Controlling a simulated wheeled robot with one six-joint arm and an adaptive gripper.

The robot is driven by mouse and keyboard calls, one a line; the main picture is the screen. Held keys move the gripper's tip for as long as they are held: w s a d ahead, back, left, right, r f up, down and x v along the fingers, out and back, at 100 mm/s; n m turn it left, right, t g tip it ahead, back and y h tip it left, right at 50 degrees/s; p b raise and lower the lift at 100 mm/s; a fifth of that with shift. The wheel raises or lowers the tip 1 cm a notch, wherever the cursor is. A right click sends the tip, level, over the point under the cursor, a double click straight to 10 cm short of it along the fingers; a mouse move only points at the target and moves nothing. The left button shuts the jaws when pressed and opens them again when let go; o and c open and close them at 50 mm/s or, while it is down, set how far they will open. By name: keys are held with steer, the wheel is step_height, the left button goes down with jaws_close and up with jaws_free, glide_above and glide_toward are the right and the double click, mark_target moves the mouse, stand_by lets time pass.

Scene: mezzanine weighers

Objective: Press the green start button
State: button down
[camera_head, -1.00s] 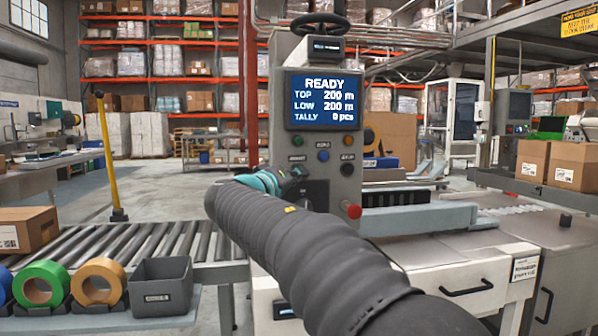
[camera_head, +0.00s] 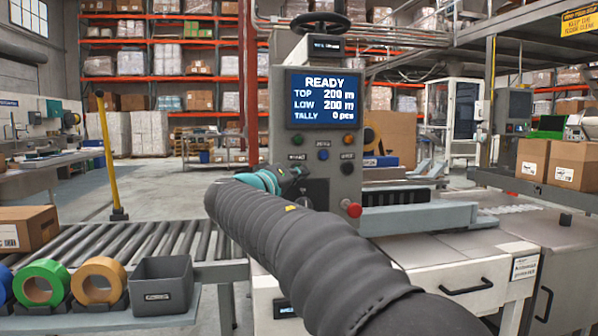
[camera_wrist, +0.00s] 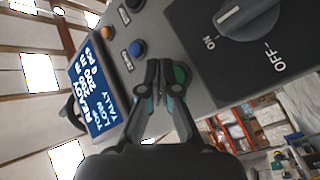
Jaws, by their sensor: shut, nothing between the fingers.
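The green button (camera_wrist: 181,74) shows in the wrist view on the grey control panel, partly covered by a fingertip. My gripper (camera_wrist: 160,68) is shut and empty, its tips right in front of the panel beside that button. I cannot tell whether they touch it. In the head view my gripper (camera_head: 300,173) is at the panel's left side, below the screen (camera_head: 324,100), which reads READY and tally 0 pcs. A small dark green round control (camera_head: 297,141) shows above the gripper; the panel spot behind the fingertips is hidden.
A blue button (camera_wrist: 137,48) and an orange button (camera_wrist: 107,32) sit close to the fingertips. A rotary ON/OFF switch (camera_wrist: 248,12) lies on the other side. A red knob (camera_head: 353,209) sticks out lower right. A roller conveyor (camera_head: 150,244) and grey bin (camera_head: 163,285) are at left.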

steer(key=shift+w, duration=0.15)
steer(key=shift+w+a, duration=0.1)
steer(key=shift+w, duration=0.15)
steer(key=shift+w+a, duration=0.15)
steer(key=shift+w, duration=0.25)
stand_by(0.9)
steer(key=shift+s, duration=0.15)
steer(key=shift+s+d+b, duration=0.25)
steer(key=shift+s+b, duration=0.4)
steer(key=shift+b, duration=0.25)
steer(key=s+b, duration=0.2)
steer(key=s+d+b, duration=0.1)
steer(key=s+b, duration=0.1)
steer(key=shift+s+d, duration=0.2)
steer(key=shift+s, duration=0.2)
